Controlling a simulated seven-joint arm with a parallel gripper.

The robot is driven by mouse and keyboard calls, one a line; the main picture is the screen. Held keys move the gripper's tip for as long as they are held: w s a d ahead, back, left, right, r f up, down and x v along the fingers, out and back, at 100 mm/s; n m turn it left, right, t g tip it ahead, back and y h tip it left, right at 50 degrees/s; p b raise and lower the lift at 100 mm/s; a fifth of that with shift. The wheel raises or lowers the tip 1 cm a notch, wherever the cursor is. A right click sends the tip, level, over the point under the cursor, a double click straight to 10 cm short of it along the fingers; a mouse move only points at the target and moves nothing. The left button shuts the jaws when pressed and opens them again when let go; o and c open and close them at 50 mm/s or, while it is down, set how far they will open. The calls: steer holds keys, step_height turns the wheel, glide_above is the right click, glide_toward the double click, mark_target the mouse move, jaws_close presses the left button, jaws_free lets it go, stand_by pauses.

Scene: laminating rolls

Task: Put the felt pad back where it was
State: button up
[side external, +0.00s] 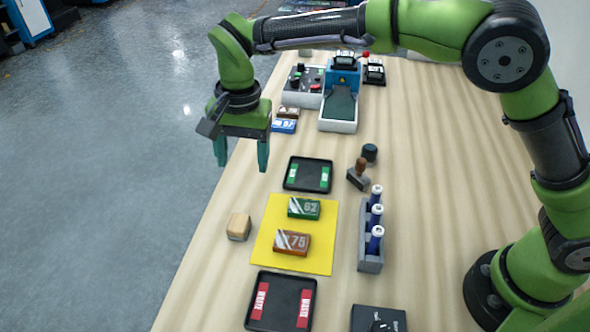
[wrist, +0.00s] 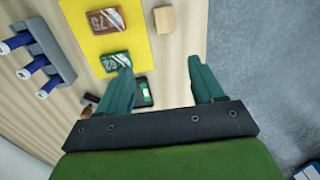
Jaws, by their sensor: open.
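No thing in view is plainly marked as the felt pad. A small tan block (side external: 238,226) lies on the table just left of a yellow sheet (side external: 321,253); I cannot tell whether it is the pad. The block also shows in the wrist view (wrist: 164,19). A green box marked 62 (side external: 304,208) and a brown box marked 75 (side external: 291,243) lie on the sheet. My gripper (side external: 242,167) is open and empty, pointing down above the table's left edge. In the wrist view its fingers (wrist: 160,66) are spread, with bare table between the tips.
A black tray with green labels (side external: 308,176) lies behind the sheet, and one with red labels (side external: 281,302) in front. A grey rack of blue bottles (side external: 370,250) and a wooden-handled stamp (side external: 358,174) stand right. Blue-and-white machine (side external: 340,97) stands behind.

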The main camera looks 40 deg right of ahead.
steer(key=s+d+r+n+t+y, duration=0.1)
steer(key=s+d+r, duration=0.2)
steer(key=d+r, duration=0.35)
steer(key=s+d+r+n+t+y, duration=0.1)
steer(key=s+d+r+t, duration=0.2)
steer(key=d, duration=0.6)
steer(key=s+d+f+n+t, duration=0.1)
steer(key=s+d+n+t, duration=0.1)
steer(key=s+d, duration=0.8)
steer(key=shift+s+d+f+n+t+h, duration=0.15)
steer(key=shift+s+f+n+t+h, duration=0.2)
steer(key=shift+s, duration=1.6)
